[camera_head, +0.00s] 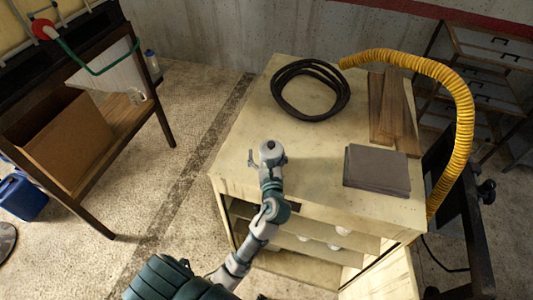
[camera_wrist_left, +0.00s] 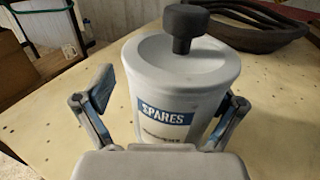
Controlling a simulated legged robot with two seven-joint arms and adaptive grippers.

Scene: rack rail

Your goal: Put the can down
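The can (camera_wrist_left: 178,85) is a pale grey canister with a blue "SPARES" label and a black knob on its lid. In the head view the can (camera_head: 271,151) shows from above over the near-left part of the cabinet top, upright and close to the front edge. My left gripper (camera_wrist_left: 165,125) has its fingers spread on both sides of the can, with a visible gap at the left finger. It also shows in the head view (camera_head: 268,161). The can appears to stand on the top, but its base is hidden. My right gripper is in neither view.
The cream cabinet (camera_head: 236,150) holds a black hose coil (camera_head: 291,79), wooden planks (camera_head: 394,115) and a stack of grey sheets (camera_head: 376,170). A yellow corrugated hose (camera_head: 463,120) arches along its right side. The top left of the can is bare.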

